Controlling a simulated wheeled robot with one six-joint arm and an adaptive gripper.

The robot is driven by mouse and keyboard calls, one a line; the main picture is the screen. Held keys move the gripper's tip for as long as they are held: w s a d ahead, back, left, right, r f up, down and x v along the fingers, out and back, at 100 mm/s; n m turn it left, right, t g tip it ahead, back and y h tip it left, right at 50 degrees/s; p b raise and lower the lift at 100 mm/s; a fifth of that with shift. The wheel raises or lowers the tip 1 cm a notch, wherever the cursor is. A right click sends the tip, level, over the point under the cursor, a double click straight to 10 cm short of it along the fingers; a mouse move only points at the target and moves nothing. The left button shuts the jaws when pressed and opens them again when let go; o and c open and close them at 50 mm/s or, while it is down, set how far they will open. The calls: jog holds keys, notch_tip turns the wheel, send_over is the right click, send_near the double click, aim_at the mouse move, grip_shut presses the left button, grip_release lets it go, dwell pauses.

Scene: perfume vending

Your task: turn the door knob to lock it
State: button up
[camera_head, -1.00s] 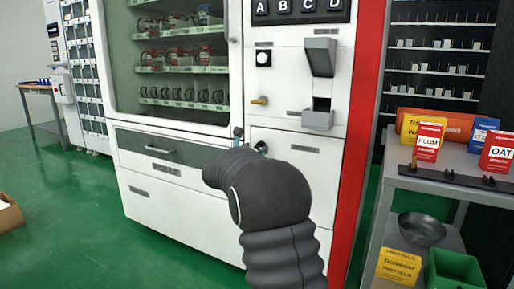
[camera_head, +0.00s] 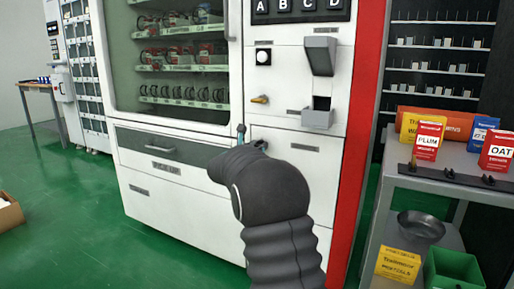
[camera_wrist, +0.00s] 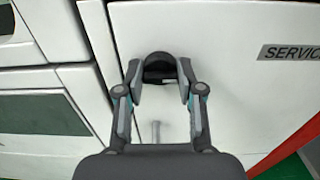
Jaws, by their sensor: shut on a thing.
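The door knob (camera_wrist: 158,62) is a dark round piece on the white service door (camera_wrist: 235,85) of the vending machine, seen in the wrist view. My gripper (camera_wrist: 159,80) is shut on the knob, with one finger on its left side and one on its right. The knob's front is partly hidden between the fingers. In the head view my dark arm covers most of the knob area, and only a small part of my gripper (camera_head: 240,134) shows beside the door's upper left corner.
A "SERVICE" label (camera_wrist: 289,51) lies right of the knob. The pick-up flap (camera_head: 160,144) is to the left. A small yellow lever (camera_head: 259,99) and a dispensing chute (camera_head: 318,115) are above. A grey cart (camera_head: 410,182) with boxes stands to the right.

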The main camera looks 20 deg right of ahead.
jog(key=shift+n, duration=0.3)
jog(key=n, duration=0.3)
jog(key=shift+n+b, duration=0.3)
jog(key=n+p, duration=0.1)
jog(key=n, duration=0.3)
jog(key=shift+w+n, duration=0.1)
jog(key=shift+n, duration=0.2)
jog(key=n+p, duration=0.2)
jog(key=n, duration=0.3)
jog(key=shift+f+n+p, duration=0.2)
jog(key=shift+n+p, duration=0.8)
jog(key=shift+n, duration=1)
jog(key=o, duration=1.2)
jog(key=shift+c, duration=0.2)
jog(key=shift+a, duration=0.1)
